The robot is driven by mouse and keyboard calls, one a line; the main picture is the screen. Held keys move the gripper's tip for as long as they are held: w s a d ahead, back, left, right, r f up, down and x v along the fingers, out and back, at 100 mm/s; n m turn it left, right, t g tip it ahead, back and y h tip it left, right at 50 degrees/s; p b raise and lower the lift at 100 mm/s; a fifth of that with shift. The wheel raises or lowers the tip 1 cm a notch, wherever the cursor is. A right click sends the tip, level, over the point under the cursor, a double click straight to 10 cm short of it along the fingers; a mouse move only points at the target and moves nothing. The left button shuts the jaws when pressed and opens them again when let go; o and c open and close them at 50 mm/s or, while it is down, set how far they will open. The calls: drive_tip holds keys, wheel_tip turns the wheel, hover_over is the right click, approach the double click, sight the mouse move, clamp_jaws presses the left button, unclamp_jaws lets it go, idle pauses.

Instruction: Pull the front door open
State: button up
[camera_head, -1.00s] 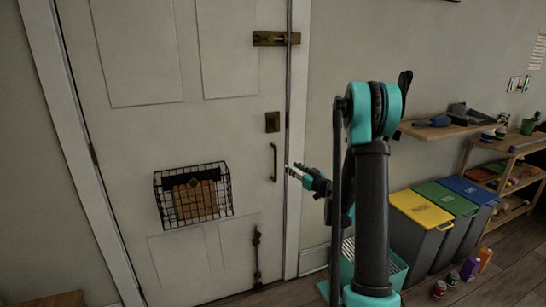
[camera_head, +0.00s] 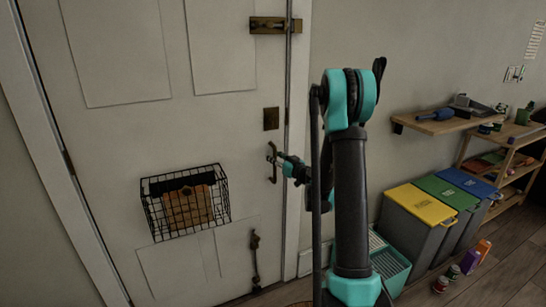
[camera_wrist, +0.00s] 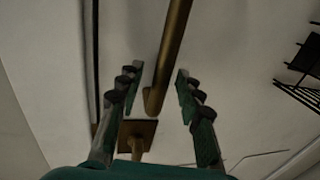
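The white front door (camera_head: 120,130) fills the left of the head view and looks shut in its frame. Its dark vertical pull handle (camera_head: 273,174) is near the right edge, below a brass plate (camera_head: 271,119). My gripper (camera_head: 272,156) is at the handle. In the wrist view my gripper (camera_wrist: 158,74) is open, with one finger on each side of the handle's bar (camera_wrist: 170,50). Gaps show between the bar and both fingers. One square mounting plate of the handle (camera_wrist: 138,133) shows between the fingers.
A wire basket (camera_head: 186,203) hangs on the door left of the handle. A brass bolt (camera_head: 272,25) is above and a dark bolt (camera_head: 255,257) below. Several bins (camera_head: 418,212) and a shelf (camera_head: 437,124) stand right of my arm.

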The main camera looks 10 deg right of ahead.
clamp_jaws()
idle(0.5)
